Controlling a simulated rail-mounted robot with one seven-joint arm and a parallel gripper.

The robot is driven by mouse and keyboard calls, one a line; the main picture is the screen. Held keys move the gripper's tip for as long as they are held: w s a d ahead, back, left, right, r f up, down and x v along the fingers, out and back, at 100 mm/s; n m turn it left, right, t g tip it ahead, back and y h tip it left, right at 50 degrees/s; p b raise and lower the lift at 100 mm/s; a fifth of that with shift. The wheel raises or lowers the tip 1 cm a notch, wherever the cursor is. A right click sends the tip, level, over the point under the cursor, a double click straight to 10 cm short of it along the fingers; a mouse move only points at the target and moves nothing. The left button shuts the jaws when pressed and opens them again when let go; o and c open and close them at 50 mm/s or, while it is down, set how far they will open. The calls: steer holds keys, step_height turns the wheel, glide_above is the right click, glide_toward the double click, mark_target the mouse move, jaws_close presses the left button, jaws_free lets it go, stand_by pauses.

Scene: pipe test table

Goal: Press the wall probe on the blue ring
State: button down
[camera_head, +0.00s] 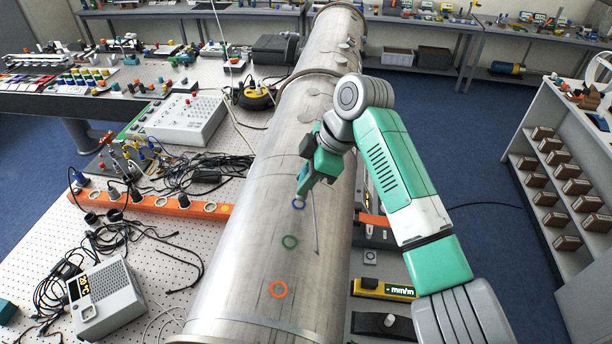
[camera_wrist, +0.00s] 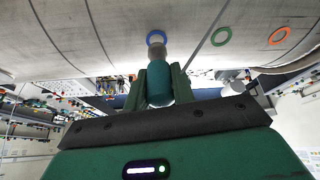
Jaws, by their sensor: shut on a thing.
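The wall probe (camera_wrist: 158,82), with a teal body and a pale tip, is held between the fingers of my gripper (camera_wrist: 160,88). In the head view my gripper (camera_head: 312,176) is beside the upper side of the large metal pipe (camera_head: 255,215), with the probe (camera_head: 304,182) pointing down to it. The blue ring (camera_head: 298,204) is on the pipe just below the probe tip. In the wrist view the blue ring (camera_wrist: 156,37) is right at the probe's tip and partly covered by it. I cannot tell whether the tip touches the pipe.
A green ring (camera_head: 289,242) and an orange ring (camera_head: 278,289) lie farther along the pipe. A thin cable (camera_head: 315,222) hangs by the gripper. The perforated table (camera_head: 60,230) left of the pipe holds cables, a grey meter (camera_head: 103,297) and a white control box (camera_head: 186,119).

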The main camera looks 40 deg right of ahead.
steer(key=shift+w+a+f, duration=0.1)
steer(key=shift+f, duration=0.6)
steer(key=shift+w+a+f, duration=0.1)
steer(key=shift+f, duration=0.55)
stand_by(0.6)
steer(key=shift+s+d+r+p, duration=0.15)
steer(key=shift+r+p, duration=0.45)
steer(key=shift+r, duration=0.4)
steer(key=shift+s+d+r+p, duration=0.1)
steer(key=shift+s+r+p, duration=0.1)
steer(key=shift+r+p, duration=0.65)
steer(key=shift+s+d+r+p, duration=0.15)
steer(key=shift+r+p, duration=0.2)
steer(key=shift+r, duration=0.85)
